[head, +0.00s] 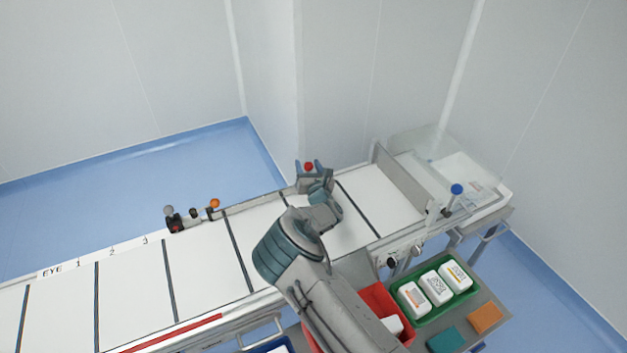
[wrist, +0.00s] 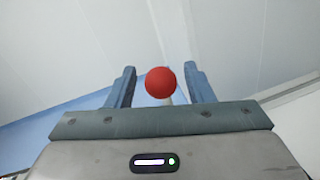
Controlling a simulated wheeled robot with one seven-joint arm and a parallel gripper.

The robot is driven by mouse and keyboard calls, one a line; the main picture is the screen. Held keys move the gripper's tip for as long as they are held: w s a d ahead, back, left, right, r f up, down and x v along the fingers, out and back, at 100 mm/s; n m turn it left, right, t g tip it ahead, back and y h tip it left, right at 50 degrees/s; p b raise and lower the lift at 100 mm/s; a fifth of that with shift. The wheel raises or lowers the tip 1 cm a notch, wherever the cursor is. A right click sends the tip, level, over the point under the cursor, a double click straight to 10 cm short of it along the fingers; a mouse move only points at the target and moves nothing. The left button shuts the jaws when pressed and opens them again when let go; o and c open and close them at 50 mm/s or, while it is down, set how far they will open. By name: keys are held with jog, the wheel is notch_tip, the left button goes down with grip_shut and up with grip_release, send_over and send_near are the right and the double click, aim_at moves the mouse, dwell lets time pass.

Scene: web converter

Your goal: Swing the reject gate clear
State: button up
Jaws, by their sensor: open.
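A red ball knob (head: 308,167) stands at the far edge of the white conveyor. In the wrist view the red ball (wrist: 160,82) sits on a pale stem between the fingers. My gripper (head: 309,171) is open around the knob, with a gap on each side of the ball; the wrist view shows both blue-grey fingers of my gripper (wrist: 160,78) apart. A thin grey bar (head: 255,201) runs along the conveyor's far edge, left of my gripper. I cannot tell whether it is the reject gate, as my gripper hides where it meets the knob.
An orange knob (head: 214,203) stands at the bar's left end. A grey upright plate (head: 400,182) crosses the conveyor at right, near a blue knob (head: 456,189) and a clear cover. A green tray (head: 436,316) with white packs and a red bin (head: 378,299) stand in front.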

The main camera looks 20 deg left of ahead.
jog(key=b+v, duration=0.1)
jog(key=v, duration=1.2)
jog(key=shift+s, duration=0.15)
